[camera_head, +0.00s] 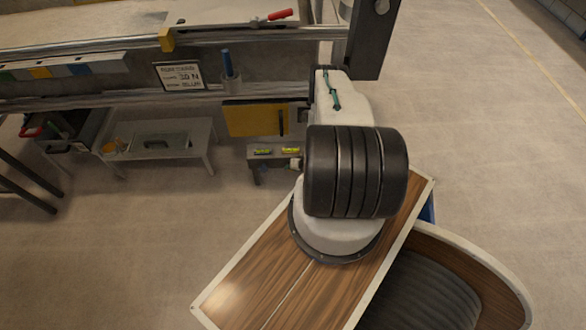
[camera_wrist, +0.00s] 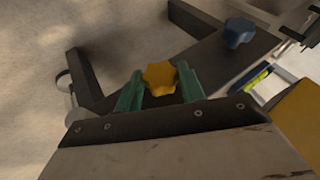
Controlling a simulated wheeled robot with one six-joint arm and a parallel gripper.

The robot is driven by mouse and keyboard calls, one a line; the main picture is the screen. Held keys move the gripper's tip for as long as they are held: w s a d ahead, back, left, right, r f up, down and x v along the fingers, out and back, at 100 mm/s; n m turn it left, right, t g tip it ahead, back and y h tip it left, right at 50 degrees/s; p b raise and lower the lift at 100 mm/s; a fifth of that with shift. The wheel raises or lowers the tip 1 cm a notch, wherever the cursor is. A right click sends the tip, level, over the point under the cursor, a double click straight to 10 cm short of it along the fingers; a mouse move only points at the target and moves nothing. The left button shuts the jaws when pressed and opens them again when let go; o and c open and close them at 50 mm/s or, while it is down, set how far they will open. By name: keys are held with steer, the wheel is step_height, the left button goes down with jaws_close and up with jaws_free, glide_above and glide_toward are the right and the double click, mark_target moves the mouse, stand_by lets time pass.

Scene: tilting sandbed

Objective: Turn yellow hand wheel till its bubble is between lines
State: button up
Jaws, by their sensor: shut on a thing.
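The yellow hand wheel (camera_wrist: 160,77) shows in the wrist view, a lobed knob near the middle. My gripper (camera_wrist: 160,88) has green fingers, one on each side of the wheel, and is shut on it. A blue hand wheel (camera_wrist: 238,33) sits farther up and right. A level vial with yellow-green liquid (camera_wrist: 257,76) shows at the right of the wrist view, partly seen. In the head view two small vials, left (camera_head: 263,152) and right (camera_head: 291,150), sit on a low grey stand. They are too small there to read a bubble against lines. My arm hides the hand wheels in the head view.
A yellow panel (camera_head: 252,118) hangs just above the vials, under the bench edge. A small grey table (camera_head: 165,135) stands to the left on the floor. A sign (camera_head: 180,75) and a blue-handled tool (camera_head: 227,62) are on the bench.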

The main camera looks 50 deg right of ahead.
steer(key=o, duration=0.9)
steer(key=shift+o, duration=0.2)
steer(key=v, duration=0.7)
steer(key=shift+s+r, duration=0.2)
steer(key=shift+r, duration=0.1)
